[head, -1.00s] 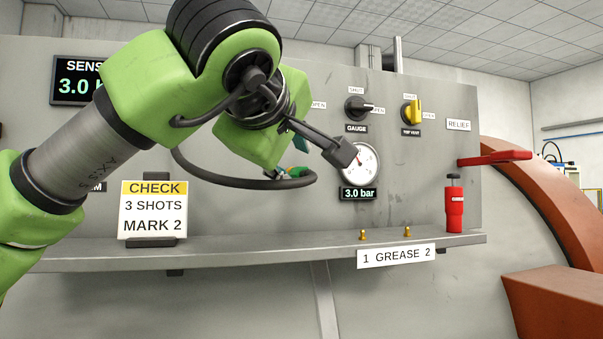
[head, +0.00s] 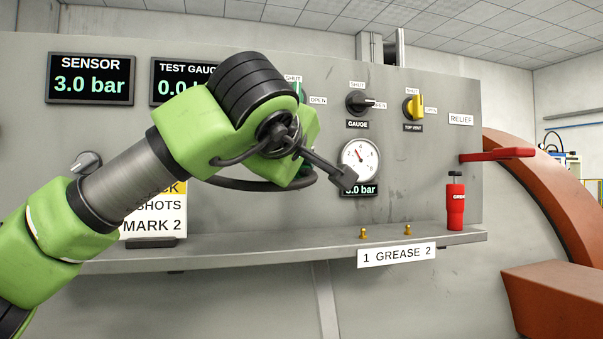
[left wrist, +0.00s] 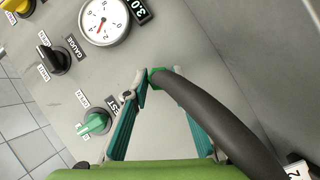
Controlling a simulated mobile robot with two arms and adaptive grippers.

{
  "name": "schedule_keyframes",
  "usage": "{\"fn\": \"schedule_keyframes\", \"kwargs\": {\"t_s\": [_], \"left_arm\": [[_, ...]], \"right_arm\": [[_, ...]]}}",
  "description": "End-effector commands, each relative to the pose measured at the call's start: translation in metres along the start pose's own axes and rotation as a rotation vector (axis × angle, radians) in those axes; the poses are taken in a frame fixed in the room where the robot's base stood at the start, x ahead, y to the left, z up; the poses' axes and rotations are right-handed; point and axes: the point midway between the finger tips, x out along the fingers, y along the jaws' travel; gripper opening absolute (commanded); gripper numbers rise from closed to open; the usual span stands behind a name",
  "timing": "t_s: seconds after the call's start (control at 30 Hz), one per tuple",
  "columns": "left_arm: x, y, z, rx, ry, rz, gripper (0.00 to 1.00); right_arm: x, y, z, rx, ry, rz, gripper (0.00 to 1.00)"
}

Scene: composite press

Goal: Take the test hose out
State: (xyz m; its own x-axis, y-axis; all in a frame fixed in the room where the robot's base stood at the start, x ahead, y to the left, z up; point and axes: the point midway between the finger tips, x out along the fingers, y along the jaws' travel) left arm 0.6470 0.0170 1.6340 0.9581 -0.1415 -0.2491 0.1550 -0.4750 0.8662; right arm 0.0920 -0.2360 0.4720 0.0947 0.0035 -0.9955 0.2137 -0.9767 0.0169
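The test hose is a thick black hose that shows in the left wrist view (left wrist: 215,112), running from the lower right up to a small green collar between the fingertips. In the head view the hose (head: 245,187) curves below my green wrist. My left gripper (left wrist: 159,76) has teal fingers drawn in on both sides of the collar, and it looks shut on the hose end. The head view hides the fingers behind the wrist. I cannot tell whether the hose end sits in the panel. My right gripper is not in view.
The green TEST valve (left wrist: 95,123) and black GAUGE valve (left wrist: 55,60) lie close to the fingers. The dial gauge (head: 360,160) is right of my wrist. The shelf (head: 300,250) carries two brass fittings and a red grease container (head: 455,205). A red lever (head: 497,155) sticks out right.

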Motion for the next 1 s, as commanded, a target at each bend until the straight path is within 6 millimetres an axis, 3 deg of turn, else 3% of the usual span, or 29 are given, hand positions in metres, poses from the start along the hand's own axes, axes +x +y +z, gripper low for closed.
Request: {"fn": "schedule_keyframes", "kwargs": {"t_s": [0.03,0.07,1.0], "left_arm": [[0.000,0.000,0.000,0.000,0.000,0.000,0.06],[0.000,0.000,0.000,0.000,0.000,0.000,0.00],[-0.013,0.000,0.009,0.001,-0.002,0.001,0.00]], "right_arm": [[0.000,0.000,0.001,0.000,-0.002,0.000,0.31],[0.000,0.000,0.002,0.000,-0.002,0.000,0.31],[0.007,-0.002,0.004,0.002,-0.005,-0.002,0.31]]}}
